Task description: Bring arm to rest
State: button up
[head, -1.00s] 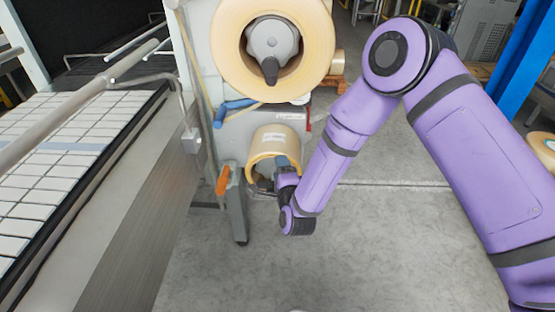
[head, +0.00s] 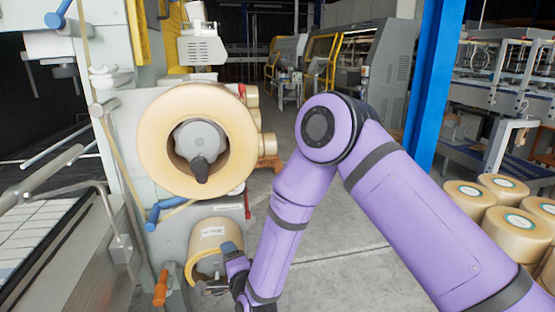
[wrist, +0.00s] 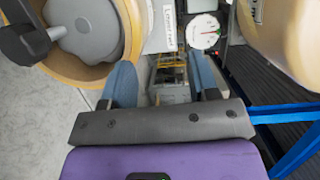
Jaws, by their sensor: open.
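My purple arm reaches down and left in the head view. My gripper (head: 222,268) is low in the frame, close to the lower tan tape roll (head: 210,238) on the machine and partly in front of its open end. In the wrist view my gripper (wrist: 162,72) has its two blue fingers spread apart with nothing between them. A tan roll with a grey hub (wrist: 86,28) lies just left of the fingers there. I cannot tell whether the gripper touches the lower roll.
A larger tan roll (head: 150,140) on a grey hub is above my gripper. An orange-handled lever (head: 161,286) is to its left. A blue post (head: 436,80) and several stacked rolls (head: 515,232) stand at the right. Grey floor (head: 345,265) is open beneath my arm.

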jog(key=w+d+r+n+g+h, duration=0.15)
jog(key=d+r+n, duration=0.25)
jog(key=d+r, duration=0.55)
jog(key=w+d+r+n+g+h, duration=0.1)
jog(key=w+d+r+n+g, duration=0.15)
jog(key=d+r, duration=0.7)
jog(key=s+d+r+n+g+h, duration=0.3)
jog(key=s+d+r+n+h, duration=0.15)
jog(key=s+d+r, duration=1.1)
jog(key=s+d+g+h, duration=0.1)
jog(key=s+d, duration=0.4)
jog(key=s, duration=0.3)
jog(key=s+d+g, duration=0.2)
jog(key=s+d, duration=0.3)
jog(key=s, duration=0.3)
jog(key=shift+d+f+n+h, duration=0.3)
jog(key=shift+f+n+h, duration=0.05)
jog(key=shift+n+h, duration=0.05)
